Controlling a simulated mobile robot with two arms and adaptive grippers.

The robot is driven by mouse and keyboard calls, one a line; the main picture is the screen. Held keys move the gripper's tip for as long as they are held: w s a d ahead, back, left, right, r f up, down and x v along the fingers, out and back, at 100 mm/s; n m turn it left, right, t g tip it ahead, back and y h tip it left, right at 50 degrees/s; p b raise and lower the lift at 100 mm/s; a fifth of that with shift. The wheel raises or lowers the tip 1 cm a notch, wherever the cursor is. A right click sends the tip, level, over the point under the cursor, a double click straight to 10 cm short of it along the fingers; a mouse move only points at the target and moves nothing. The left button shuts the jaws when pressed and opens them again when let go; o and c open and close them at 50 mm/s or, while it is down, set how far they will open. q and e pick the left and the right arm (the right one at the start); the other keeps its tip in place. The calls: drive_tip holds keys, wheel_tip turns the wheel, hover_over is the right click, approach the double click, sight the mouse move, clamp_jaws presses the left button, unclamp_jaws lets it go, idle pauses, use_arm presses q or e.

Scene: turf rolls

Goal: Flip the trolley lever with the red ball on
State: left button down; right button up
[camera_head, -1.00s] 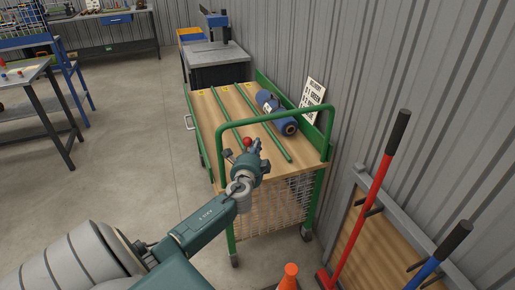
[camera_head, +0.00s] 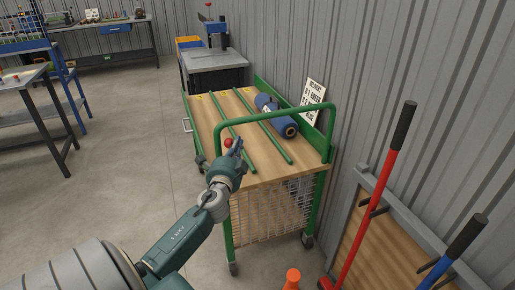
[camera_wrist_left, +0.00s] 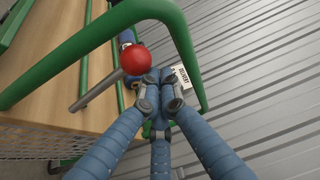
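The green trolley (camera_head: 262,172) with a wooden top stands ahead. Its lever's red ball (camera_head: 228,142) is at the trolley's near left, close to the handle bar. In the left wrist view the red ball (camera_wrist_left: 135,59) sits on a grey rod that slants down to the left. My left gripper (camera_head: 238,145) is beside the ball, on its right. In the left wrist view its fingertips (camera_wrist_left: 158,88) are together, with nothing visible between them. The ball is just beyond and left of them; whether they touch it I cannot tell. My right gripper is out of view.
The trolley's green handle bar (camera_head: 275,114) arches over the near end. A blue roll (camera_head: 275,115) lies on top beside green rails. A corrugated wall is on the right, with red-handled (camera_head: 375,195) and blue-handled tools and an orange cone (camera_head: 292,279). The floor on the left is clear.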

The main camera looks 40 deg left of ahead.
use_arm(q)
drive_tip(key=s, duration=0.1)
drive_tip(key=s+a, duration=0.1)
drive_tip(key=s, duration=0.1)
drive_tip(key=shift+a+f, duration=0.3)
drive_tip(key=shift+s+a+f+b, duration=0.15)
drive_tip(key=shift+s+a+b, duration=0.15)
drive_tip(key=shift+s, duration=0.25)
drive_tip(key=shift+f, duration=0.1)
drive_tip(key=shift+s, duration=0.1)
drive_tip(key=shift+s+d+f, duration=0.1)
drive_tip(key=shift+s+d, duration=0.05)
approach(226, 145)
drive_tip(key=v, duration=0.4)
drive_tip(key=shift+s+d, duration=0.2)
drive_tip(key=shift+d, duration=0.05)
